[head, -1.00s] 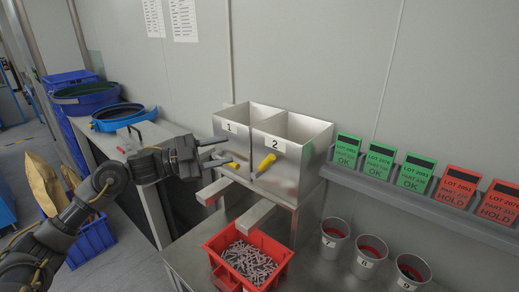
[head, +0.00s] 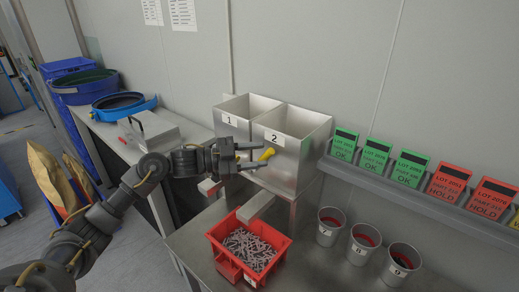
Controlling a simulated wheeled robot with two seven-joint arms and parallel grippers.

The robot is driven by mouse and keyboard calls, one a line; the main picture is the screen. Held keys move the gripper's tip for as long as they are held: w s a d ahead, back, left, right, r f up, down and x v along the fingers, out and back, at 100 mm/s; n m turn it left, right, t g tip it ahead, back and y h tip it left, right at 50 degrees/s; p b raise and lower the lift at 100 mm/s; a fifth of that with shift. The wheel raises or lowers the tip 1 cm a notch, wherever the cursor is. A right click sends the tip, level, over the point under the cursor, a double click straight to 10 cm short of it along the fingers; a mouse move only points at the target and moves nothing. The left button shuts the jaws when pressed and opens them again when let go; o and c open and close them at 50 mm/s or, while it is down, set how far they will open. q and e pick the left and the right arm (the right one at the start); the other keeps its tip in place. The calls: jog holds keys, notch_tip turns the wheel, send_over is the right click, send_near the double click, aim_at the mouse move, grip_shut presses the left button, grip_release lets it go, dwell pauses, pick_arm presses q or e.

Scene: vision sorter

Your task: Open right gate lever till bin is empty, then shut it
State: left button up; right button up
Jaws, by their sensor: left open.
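A metal two-part hopper stands against the wall, with bin 1 (head: 236,107) on the left and bin 2 (head: 311,146) on the right. Only the upper inner walls of both show; the bottoms are hidden. Bin 1's lever is hidden behind the gripper. My right gripper is out of view.
Metal chutes (head: 257,205) jut out below the bins. A red crate (head: 222,262) of small metal parts stands below them. Several numbered cups (head: 329,228) stand to the right on the metal table (head: 300,270). Green and red lot cards (head: 410,167) line the wall ledge.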

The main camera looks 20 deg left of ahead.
pick_arm(q)
jog(key=shift+w+d, duration=0.35)
jog(key=shift+d, duration=0.2)
jog(key=shift+a, duration=0.1)
jog(key=shift+c, duration=0.7)
grip_shut()
